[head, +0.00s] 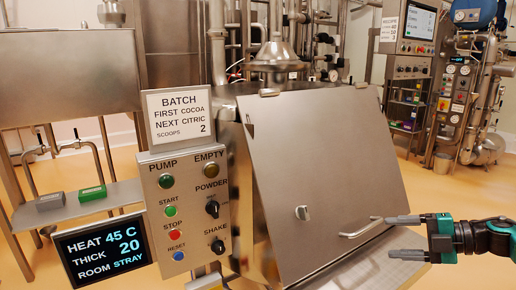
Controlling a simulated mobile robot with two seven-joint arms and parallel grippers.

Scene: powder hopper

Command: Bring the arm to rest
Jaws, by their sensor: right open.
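My right gripper (381,237) comes in from the right edge, with its two grey fingers spread apart and nothing between them. Its upper fingertip overlaps the right end of the bar handle (356,232) on the hopper's steel lid (325,150); I cannot tell whether they touch. The lid is a large slanted panel and looks shut. My left gripper is out of view.
A control panel (188,225) with buttons and a batch sign (179,116) stands left of the hopper. Open floor (464,190) lies at the right.

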